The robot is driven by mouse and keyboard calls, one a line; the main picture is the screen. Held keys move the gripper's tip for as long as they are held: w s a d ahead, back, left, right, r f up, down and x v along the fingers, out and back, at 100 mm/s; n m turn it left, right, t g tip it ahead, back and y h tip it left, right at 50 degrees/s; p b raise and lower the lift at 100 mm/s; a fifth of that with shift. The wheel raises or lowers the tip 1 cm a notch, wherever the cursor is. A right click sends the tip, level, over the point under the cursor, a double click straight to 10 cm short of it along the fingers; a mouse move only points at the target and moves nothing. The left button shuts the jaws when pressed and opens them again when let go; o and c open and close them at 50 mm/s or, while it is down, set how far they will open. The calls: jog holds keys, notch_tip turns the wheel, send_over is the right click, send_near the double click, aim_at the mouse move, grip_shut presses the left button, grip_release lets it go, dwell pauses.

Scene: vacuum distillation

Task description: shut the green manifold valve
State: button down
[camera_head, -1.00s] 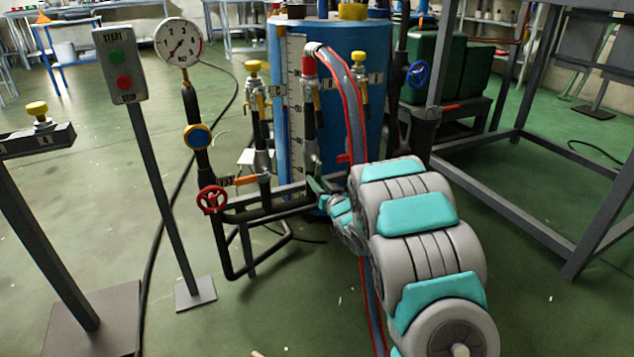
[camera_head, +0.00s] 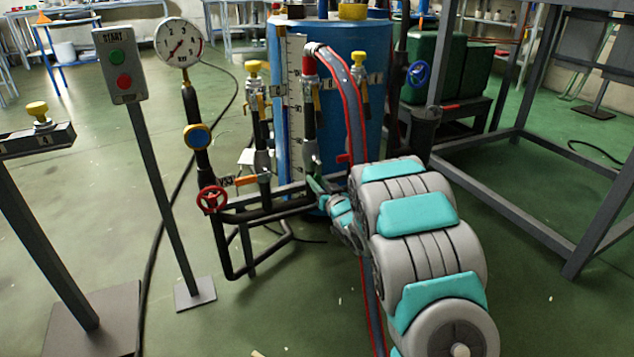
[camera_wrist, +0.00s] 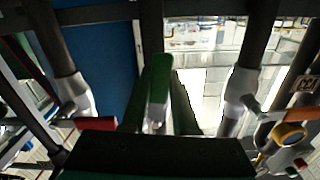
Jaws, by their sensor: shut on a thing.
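The green manifold valve's handle (camera_head: 315,186) shows in the head view low on the right-hand riser of the manifold, in front of the blue tank. My gripper (camera_head: 326,197) is at this handle, reaching in from the lower right. In the wrist view the green handle (camera_wrist: 160,88) stands in the middle, above the dark body of my gripper. My gripper (camera_wrist: 157,118) is shut on the handle. The gripper body hides the handle's near end and part of the valve, so its exact angle is hard to tell.
An orange-handled valve (camera_head: 246,180) and a red handwheel (camera_head: 211,199) sit left on the same manifold. A red handle (camera_wrist: 96,123) is close at left in the wrist view. A red-edged hose (camera_head: 356,110) runs down beside my arm. The blue tank (camera_head: 345,60) stands behind.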

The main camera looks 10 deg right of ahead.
dwell(0.4)
jog(key=s+a+r+m+p, duration=0.1)
jog(key=a+r+m+p, duration=0.3)
jog(key=m, duration=1.2)
jog(key=shift+s+a+r+m+p, duration=0.15)
jog(key=shift+a+r+m+p, duration=0.2)
jog(key=shift+r+p, duration=0.7)
jog(key=c, duration=0.7)
grip_release()
jog(key=shift+f, duration=0.1)
